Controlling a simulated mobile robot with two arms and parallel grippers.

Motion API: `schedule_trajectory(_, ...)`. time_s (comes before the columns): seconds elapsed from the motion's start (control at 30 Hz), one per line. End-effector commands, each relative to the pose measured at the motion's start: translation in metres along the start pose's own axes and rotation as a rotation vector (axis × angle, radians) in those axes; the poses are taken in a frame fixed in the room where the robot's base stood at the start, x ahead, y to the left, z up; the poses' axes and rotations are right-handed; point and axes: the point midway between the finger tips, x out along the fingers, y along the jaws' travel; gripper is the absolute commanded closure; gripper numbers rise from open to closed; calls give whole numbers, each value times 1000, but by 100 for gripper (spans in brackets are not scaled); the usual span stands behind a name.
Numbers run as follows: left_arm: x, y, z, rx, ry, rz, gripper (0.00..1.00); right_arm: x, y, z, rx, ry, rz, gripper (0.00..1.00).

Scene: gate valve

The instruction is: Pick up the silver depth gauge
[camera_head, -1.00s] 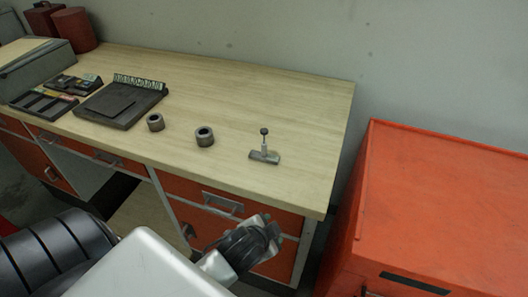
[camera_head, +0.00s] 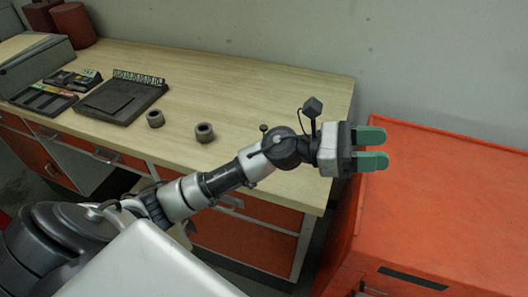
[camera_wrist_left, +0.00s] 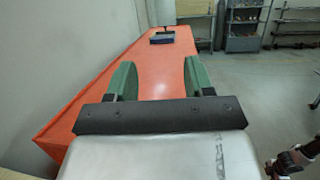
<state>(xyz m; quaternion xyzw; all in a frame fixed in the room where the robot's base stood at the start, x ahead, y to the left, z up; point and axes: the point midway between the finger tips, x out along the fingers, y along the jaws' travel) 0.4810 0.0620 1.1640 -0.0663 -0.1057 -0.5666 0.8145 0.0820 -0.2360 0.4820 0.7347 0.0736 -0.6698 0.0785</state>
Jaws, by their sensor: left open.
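The silver depth gauge (camera_head: 264,128) stands on the wooden workbench, mostly hidden behind my left arm in the head view. Only its dark top knob shows past the arm. My left gripper (camera_head: 385,148) has green fingers and is open and empty. It is to the right of the gauge, past the bench's right end, and points right in front of the orange cabinet. In the left wrist view the green fingers (camera_wrist_left: 158,80) are apart with nothing between them; the gauge is not in that view.
The workbench (camera_head: 240,80) holds two dark metal rings (camera_head: 204,133), a black tray with a row of tags (camera_head: 122,102) and other boxes at left. An orange cabinet (camera_head: 450,215) stands at right. The wrist view shows a dark blue item (camera_wrist_left: 162,38) on an orange top.

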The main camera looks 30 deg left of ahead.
Motion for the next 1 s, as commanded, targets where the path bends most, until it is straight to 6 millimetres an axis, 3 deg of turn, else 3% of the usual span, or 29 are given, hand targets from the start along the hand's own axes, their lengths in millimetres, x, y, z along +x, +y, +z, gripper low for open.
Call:
schedule_trajectory(0.03,0,1,-6,166,108,-97,48,0,0,0,0,0,0,57)
schedule_trajectory(0.17,-21,14,-32,559,417,-370,48,0,0,0,0,0,0,57)
schedule_trajectory(0.3,-75,52,-45,870,778,-671,48,0,0,0,0,-1,0,57)
schedule_trajectory(0.4,-123,84,-36,986,1024,-871,48,0,0,0,0,-1,0,57)
schedule_trajectory(0.6,-201,123,5,999,1367,-1148,48,0,0,0,0,-1,0,57)
schedule_trajectory(0.73,-224,130,21,963,1459,-1228,48,0,-1,0,0,-1,-1,57)
schedule_trajectory(0.83,-232,132,16,948,1480,-1249,48,-4,-1,0,0,-1,-1,57)
schedule_trajectory(1.0,-239,131,-10,948,1477,-1252,48,-10,-1,-1,0,-1,-1,57)
